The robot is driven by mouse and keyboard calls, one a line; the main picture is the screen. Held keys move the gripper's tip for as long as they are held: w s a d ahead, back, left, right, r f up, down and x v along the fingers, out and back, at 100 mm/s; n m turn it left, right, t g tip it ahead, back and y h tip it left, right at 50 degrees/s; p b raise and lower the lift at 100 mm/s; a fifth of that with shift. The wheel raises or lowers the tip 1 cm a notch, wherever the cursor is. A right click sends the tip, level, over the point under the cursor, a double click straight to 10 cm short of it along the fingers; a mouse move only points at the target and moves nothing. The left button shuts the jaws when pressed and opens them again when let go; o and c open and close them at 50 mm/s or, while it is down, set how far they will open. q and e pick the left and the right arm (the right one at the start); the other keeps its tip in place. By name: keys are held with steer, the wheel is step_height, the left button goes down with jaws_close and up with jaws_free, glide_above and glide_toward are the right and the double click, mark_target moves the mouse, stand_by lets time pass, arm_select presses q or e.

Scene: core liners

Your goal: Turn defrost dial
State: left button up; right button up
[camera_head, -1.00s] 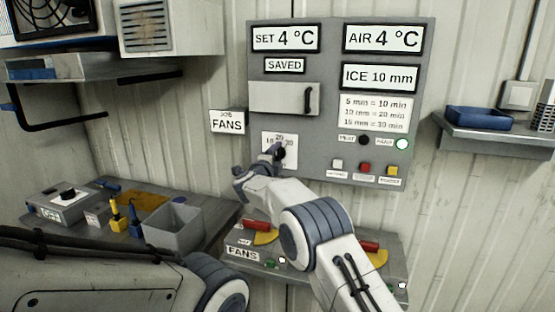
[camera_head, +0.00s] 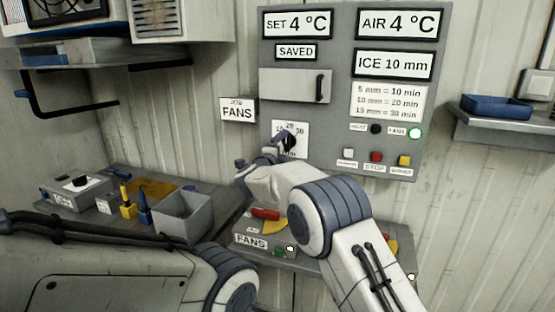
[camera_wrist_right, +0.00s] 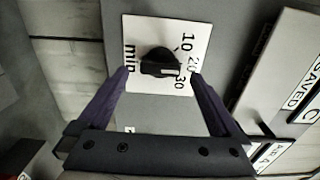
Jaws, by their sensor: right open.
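The defrost dial is a black knob (camera_head: 290,143) on a white plate marked 10, 20 and 30, low on the left of the grey control panel. In the right wrist view the knob (camera_wrist_right: 160,60) shows upper centre, with "min" at the plate's left and the numbers at its right. A pale mark on the knob points towards the 20 and 30 side; the exact setting is unclear. My right gripper (camera_wrist_right: 160,73) is open, its dark fingertips on either side of the knob; contact cannot be told. It also shows in the head view (camera_head: 279,139). My left gripper is out of view.
The grey panel (camera_head: 343,110) carries displays, a small handled door (camera_head: 290,86) and several buttons below. A FANS box (camera_head: 250,241) is under my right arm. A cluttered bench (camera_head: 110,235) stands at left. A shelf with a blue tray (camera_head: 497,105) is at right.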

steer(key=b+v, duration=0.1)
steer(key=v, duration=0.5)
steer(key=shift+s, duration=0.25)
